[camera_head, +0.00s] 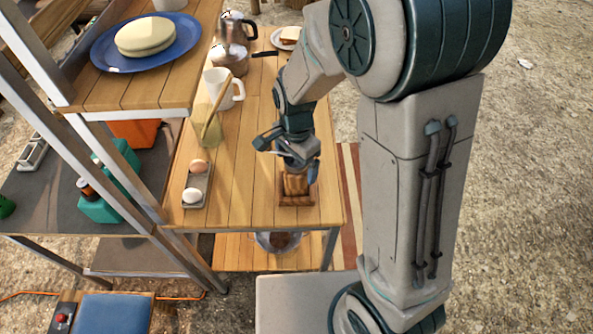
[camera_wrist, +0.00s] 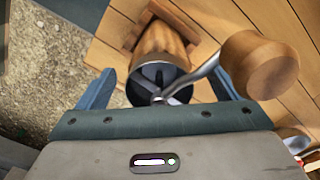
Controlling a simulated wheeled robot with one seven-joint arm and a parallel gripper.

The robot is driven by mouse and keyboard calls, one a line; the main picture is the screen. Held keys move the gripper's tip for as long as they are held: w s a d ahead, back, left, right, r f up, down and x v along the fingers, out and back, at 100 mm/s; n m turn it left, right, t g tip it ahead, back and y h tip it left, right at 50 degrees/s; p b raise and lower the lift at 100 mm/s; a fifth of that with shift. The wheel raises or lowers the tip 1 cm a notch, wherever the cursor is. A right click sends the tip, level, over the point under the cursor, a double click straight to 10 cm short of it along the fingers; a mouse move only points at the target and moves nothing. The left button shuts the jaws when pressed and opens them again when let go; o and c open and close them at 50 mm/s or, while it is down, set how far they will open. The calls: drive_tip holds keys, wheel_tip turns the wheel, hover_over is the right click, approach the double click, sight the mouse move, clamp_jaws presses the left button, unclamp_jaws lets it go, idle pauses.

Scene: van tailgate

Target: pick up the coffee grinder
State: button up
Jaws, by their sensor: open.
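The coffee grinder (camera_head: 296,187) stands upright near the front right corner of the wooden table, with a wooden body on a square wooden base. In the wrist view its wooden body (camera_wrist: 160,42), dark metal bowl, crank arm and round wooden knob (camera_wrist: 260,65) show. My gripper (camera_head: 290,160) is over the grinder and hides its top in the head view. In the wrist view my gripper (camera_wrist: 165,90) is open, with one finger on each side of the grinder's bowl. The crank passes close to the right finger. I cannot tell whether either finger touches it.
A tray with eggs (camera_head: 196,184), a glass with a wooden utensil (camera_head: 207,128), a white mug (camera_head: 222,88) and a moka pot (camera_head: 231,52) stand on the table (camera_head: 247,190). A metal-framed shelf holds a blue plate (camera_head: 107,60) at left. Table space left of the grinder is clear.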

drive_tip(key=shift+f, duration=0.65)
drive_tip(key=shift+r, duration=0.1)
drive_tip(key=c, duration=1.4)
